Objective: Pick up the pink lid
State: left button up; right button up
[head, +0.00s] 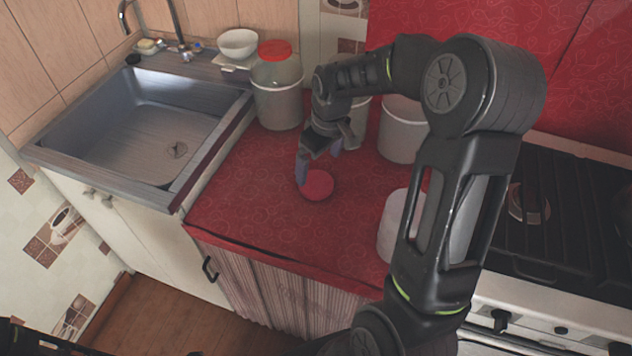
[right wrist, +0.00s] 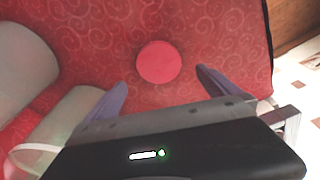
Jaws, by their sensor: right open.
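The pink lid (head: 317,185) is a flat round disc lying on the red oilcloth counter (head: 245,190). In the right wrist view the lid (right wrist: 158,62) lies just beyond the fingertips, roughly between their lines. My right gripper (head: 318,168) is over the lid, its purple-grey fingers pointing down. In the right wrist view the right gripper (right wrist: 162,78) is open, with nothing between its fingers. One finger partly overlaps the lid's left edge in the head view. Contact with the lid cannot be told. My left gripper is not in view.
A jar with a red lid (head: 276,85) stands behind, next to the sink (head: 150,125). White canisters stand behind my right arm (head: 402,130) and to the lid's right (head: 392,225). The stove (head: 545,215) is at right. The counter left of the lid is clear.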

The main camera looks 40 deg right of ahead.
aim_at(316, 182)
jog(key=shift+w+f, duration=0.1)
jog(key=shift+f, duration=0.95)
jog(key=f, duration=0.1)
jog(key=f+p, duration=0.1)
jog(key=f, duration=0.3)
jog(key=shift+w+f, duration=0.1)
jog(key=shift+w, duration=0.25)
jog(key=shift+c, duration=0.2)
jog(key=c, duration=1.2)
